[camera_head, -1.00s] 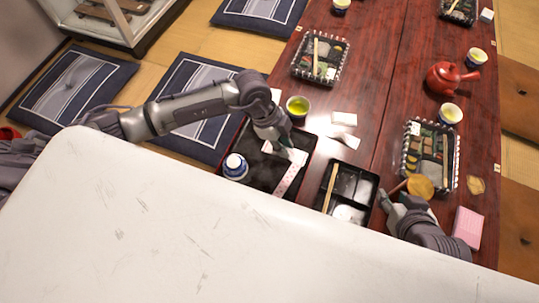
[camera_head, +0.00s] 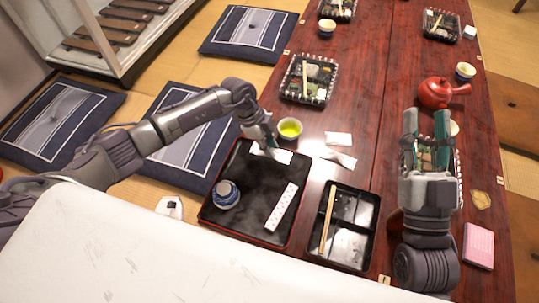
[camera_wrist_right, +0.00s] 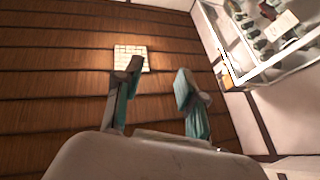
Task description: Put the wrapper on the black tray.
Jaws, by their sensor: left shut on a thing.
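The black tray (camera_head: 248,190) lies at the table's left edge in the head view. My left gripper (camera_head: 268,146) is shut on a small white wrapper (camera_head: 278,155) at the tray's far side. The wrapper hangs over the tray's far rim; whether it touches the tray I cannot tell. The gripper partly hides it. My right gripper (camera_head: 427,115) is raised at the right with its fingers apart and empty. Its open fingers (camera_wrist_right: 155,92) also show in the right wrist view, facing the ceiling.
A dark blue pot (camera_head: 227,194) and a white dotted strip (camera_head: 281,207) are on the tray. A divided black box (camera_head: 367,222) with chopsticks stands to its right. A pink box (camera_head: 479,246) is far right.

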